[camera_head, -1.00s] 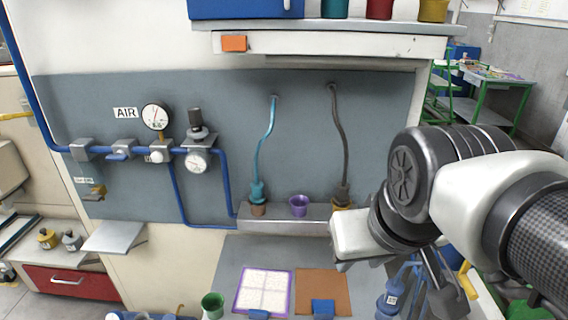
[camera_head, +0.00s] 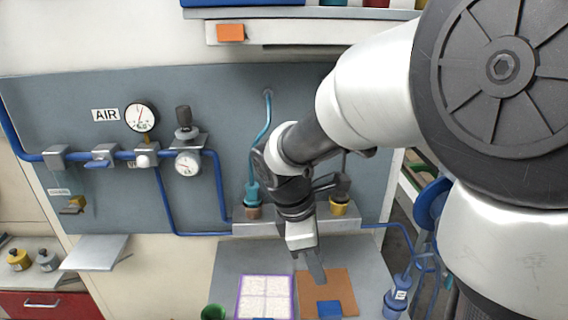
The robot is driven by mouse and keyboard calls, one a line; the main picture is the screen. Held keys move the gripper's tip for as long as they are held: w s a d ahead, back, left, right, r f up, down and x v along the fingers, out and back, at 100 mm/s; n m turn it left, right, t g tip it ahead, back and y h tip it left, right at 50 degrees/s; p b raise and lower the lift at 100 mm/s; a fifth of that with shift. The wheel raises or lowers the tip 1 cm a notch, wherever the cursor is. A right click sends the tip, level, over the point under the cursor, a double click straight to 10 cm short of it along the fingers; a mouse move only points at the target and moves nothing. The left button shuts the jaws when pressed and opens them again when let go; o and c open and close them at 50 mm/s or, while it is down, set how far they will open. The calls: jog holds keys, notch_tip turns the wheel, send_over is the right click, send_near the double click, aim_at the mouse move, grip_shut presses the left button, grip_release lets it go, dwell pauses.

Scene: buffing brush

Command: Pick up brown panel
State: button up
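The brown panel (camera_head: 340,284) lies flat on the grey work surface at the bottom centre-right. A blue piece (camera_head: 329,309) sits at its front edge. My gripper (camera_head: 316,272) points down over the back left part of the panel and hides a little of it. One dark finger shows clearly, and the gap between the fingers does not show. I cannot tell whether it touches the panel.
A white panel with a purple border (camera_head: 265,297) lies just left of the brown panel. A green cup (camera_head: 213,312) stands further left, and a blue bottle (camera_head: 396,297) stands to the right. A shelf (camera_head: 240,228) with cups runs behind.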

jog(key=f, duration=0.1)
jog(key=b, duration=0.2)
send_over(332, 313)
jog(key=a, duration=0.2)
jog(key=shift+n, duration=0.4)
notch_tip(332, 313, down, 11)
jog(key=shift+f, duration=0.15)
jog(key=shift+b+x, duration=0.3)
jog(key=shift+x, duration=2.55)
jog(key=shift+a, duration=0.15)
grip_shut()
